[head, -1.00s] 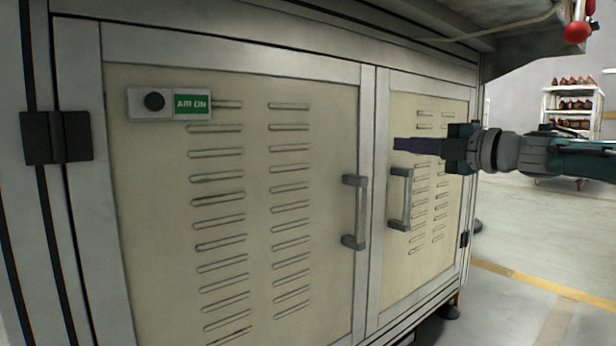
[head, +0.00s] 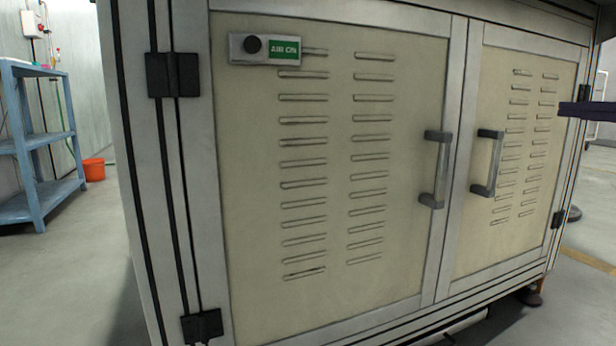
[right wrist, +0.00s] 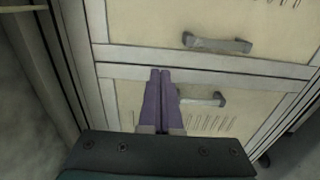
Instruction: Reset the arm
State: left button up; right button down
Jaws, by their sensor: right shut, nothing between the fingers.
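My right gripper (head: 590,111) shows only in part at the right edge of the head view, in front of the cabinet's right door. In the right wrist view its two purple fingers (right wrist: 160,98) lie side by side, shut with nothing between them. They point towards the cabinet doors and handles. My left gripper is in neither view. The cabinet (head: 325,190) has two closed cream doors with slots and grey handles. A small panel (head: 265,49) with a black round knob and a green "AIR ON" label sits at the upper left of the left door.
A blue shelf rack (head: 30,145) stands against the wall at the far left, with an orange bucket (head: 93,169) beside it. The floor (head: 75,270) left of the cabinet is clear. A yellow line (head: 590,258) runs along the floor at the right.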

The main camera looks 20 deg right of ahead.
jog(key=w+a+f+m+h, duration=0.1)
jog(key=w+a+f+m, duration=0.1)
jog(key=w+a+f, duration=0.3)
jog(key=w+a+f+m, duration=0.1)
jog(key=w+a+f, duration=0.1)
jog(key=a+f, duration=0.45)
jog(key=s+a+f+m+g+h, duration=0.2)
jog(key=a+f+m, duration=0.3)
jog(key=a+f, duration=0.3)
jog(key=s+a+f+m+g, duration=0.6)
jog(key=s+a+f, duration=0.2)
jog(key=s+a, duration=0.4)
jog(key=s+a+m+g+y, duration=0.1)
jog(key=s+a+m+g, duration=0.15)
jog(key=s, duration=0.65)
jog(key=s+a+m+g, duration=0.1)
jog(key=s+a+g, duration=0.3)
jog(key=s, duration=0.5)
pick_arm(q)
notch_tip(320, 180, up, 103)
jog(key=p, duration=10.2)
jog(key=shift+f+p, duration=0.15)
jog(key=shift+p, duration=0.2)
pick_arm(e)
notch_tip(320, 180, up, 103)
jog(key=s, duration=0.1)
jog(key=shift+s+a+f, duration=0.2)
jog(key=shift+a, duration=0.1)
